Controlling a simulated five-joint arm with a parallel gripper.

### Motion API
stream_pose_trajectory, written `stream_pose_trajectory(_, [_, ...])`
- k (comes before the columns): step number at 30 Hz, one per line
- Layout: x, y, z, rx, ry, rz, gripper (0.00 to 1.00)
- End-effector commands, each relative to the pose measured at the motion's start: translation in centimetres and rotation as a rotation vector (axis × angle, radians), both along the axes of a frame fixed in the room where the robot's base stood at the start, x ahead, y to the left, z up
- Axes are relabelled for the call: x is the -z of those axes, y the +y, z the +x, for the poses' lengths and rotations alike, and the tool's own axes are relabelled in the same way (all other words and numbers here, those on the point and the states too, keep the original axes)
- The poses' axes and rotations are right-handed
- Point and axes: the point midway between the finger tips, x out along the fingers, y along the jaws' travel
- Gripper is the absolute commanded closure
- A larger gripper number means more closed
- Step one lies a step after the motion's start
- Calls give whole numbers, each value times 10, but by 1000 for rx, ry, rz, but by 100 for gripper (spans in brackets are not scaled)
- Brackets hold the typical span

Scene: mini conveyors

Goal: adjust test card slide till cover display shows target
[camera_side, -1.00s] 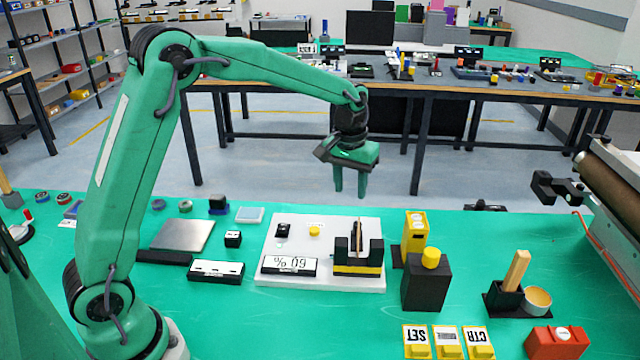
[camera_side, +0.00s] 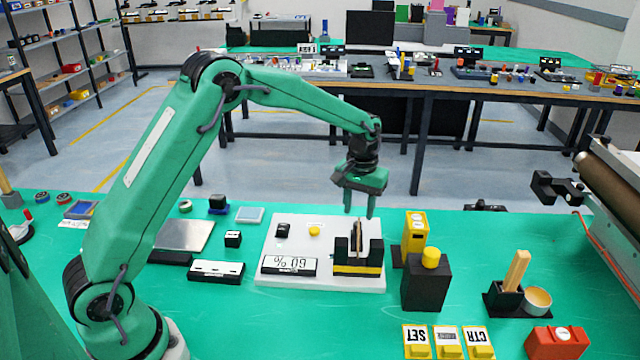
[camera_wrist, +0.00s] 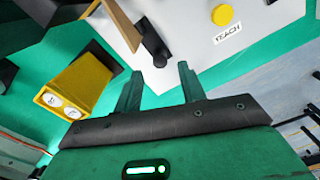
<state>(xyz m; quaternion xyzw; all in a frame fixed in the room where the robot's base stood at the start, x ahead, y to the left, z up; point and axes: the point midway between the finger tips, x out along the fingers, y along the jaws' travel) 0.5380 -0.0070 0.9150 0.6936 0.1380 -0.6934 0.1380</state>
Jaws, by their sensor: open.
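The test card (camera_side: 358,236) stands upright in a black U-shaped slide holder (camera_side: 373,251) with a yellow stripe, on a white board (camera_side: 325,281). The display (camera_side: 289,265) at the board's front appears upside down and seems to read 60 %. My gripper (camera_side: 358,212) is open and empty, fingers pointing down, seemingly above and behind the card in the side view. In the wrist view a tan-edged card (camera_wrist: 117,22) and a small black knob (camera_wrist: 154,44) lie just beyond my open fingertips (camera_wrist: 160,70). The gap between fingers and knob is hard to judge.
A yellow button (camera_side: 314,231) marked TEACH in the wrist view and a black block (camera_side: 283,230) sit on the board. Right of it stand a yellow two-button box (camera_side: 415,232) and a black box (camera_side: 426,284) with a yellow knob. Another display (camera_side: 216,271) lies left.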

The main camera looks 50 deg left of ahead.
Motion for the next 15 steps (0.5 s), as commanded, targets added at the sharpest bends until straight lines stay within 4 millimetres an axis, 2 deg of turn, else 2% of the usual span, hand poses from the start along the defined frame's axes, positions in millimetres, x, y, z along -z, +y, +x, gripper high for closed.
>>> stream_pose_trajectory(9, [39, 0, -1, 0, 2, 0, 60])
stream_pose_trajectory(15, [52, 0, 0, 0, 1, 0, 60])
